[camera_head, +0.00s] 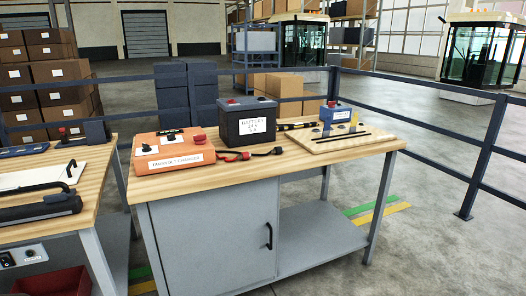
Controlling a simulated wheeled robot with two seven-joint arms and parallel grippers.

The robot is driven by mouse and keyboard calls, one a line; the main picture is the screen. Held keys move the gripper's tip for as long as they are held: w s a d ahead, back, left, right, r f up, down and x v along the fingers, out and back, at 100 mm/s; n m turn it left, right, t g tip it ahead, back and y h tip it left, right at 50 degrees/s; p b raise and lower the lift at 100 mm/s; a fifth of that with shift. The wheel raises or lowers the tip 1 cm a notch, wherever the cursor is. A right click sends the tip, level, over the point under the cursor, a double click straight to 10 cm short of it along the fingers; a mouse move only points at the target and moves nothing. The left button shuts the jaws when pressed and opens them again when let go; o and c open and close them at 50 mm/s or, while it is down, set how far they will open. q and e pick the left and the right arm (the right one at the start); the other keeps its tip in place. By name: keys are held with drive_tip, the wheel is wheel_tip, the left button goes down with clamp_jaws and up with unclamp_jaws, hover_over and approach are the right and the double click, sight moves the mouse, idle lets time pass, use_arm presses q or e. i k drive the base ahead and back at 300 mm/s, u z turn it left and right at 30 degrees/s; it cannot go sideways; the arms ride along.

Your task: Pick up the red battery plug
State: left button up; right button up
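A small red plug (233,156) lies on the wooden top of the workbench (300,165), just right of the orange charger box (172,151). A short black lead (262,152) runs from it to the right, along the front of the dark battery (247,122), and ends in a black piece. The plug is small in the picture, so its exact shape is hard to tell. Neither of my grippers shows in this view.
A pale board (335,146) with a small blue box (335,115) and slim tools lies at the right end of the bench. A second bench (95,200) with a black-handled item stands at the left. Blue railings (440,90) run behind. The bench's front strip is clear.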

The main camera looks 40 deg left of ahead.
sight(244, 156)
drive_tip(key=i, duration=3.3)
drive_tip(key=u, duration=3.8)
